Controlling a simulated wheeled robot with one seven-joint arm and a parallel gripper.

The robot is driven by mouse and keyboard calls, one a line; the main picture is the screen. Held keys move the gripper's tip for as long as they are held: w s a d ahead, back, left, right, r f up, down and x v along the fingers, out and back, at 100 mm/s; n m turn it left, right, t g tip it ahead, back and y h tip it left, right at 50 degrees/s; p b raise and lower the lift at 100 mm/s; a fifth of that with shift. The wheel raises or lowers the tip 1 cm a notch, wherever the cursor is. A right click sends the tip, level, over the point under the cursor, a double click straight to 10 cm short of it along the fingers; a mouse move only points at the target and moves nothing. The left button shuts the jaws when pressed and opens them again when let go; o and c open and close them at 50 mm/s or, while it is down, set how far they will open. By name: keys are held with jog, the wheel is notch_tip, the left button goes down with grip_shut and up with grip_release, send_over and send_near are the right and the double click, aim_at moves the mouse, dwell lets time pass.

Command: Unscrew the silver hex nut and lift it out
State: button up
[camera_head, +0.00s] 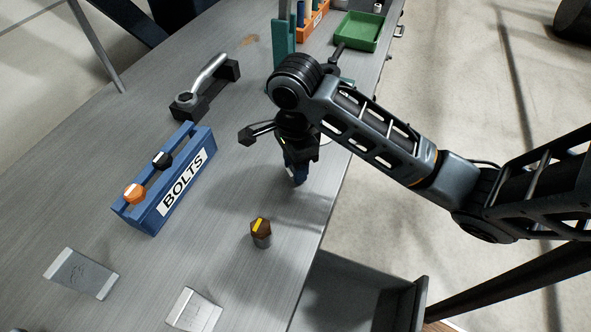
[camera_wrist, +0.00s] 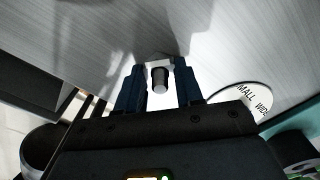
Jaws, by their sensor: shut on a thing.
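My gripper (camera_head: 297,178) points down at the bench top near its right edge. In the wrist view its two blue fingers (camera_wrist: 161,68) are closed on a small bright silver piece, which looks like the silver hex nut (camera_wrist: 153,66). A dark grey threaded-looking stud (camera_wrist: 159,82) shows between the fingers, with the nut around or beside its far end. In the head view the nut and stud are hidden by my gripper and its fingers. I cannot tell whether the nut is still on the thread.
A brown hex-headed bolt (camera_head: 261,228) stands in front of my gripper. A blue BOLTS rack (camera_head: 182,190) and a black holder with a metal handle (camera_head: 205,88) are to the left. A green tray (camera_head: 358,31) is at the back. A grey bin (camera_head: 405,305) hangs beyond the bench edge.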

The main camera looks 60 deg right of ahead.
jog(key=shift+c, duration=1.1)
jog(key=n, duration=0.9)
jog(key=shift+n, duration=1.6)
jog(key=shift+r+n, duration=0.1)
jog(key=shift+n, duration=1)
jog(key=n, duration=0.9)
jog(key=shift+n, duration=0.4)
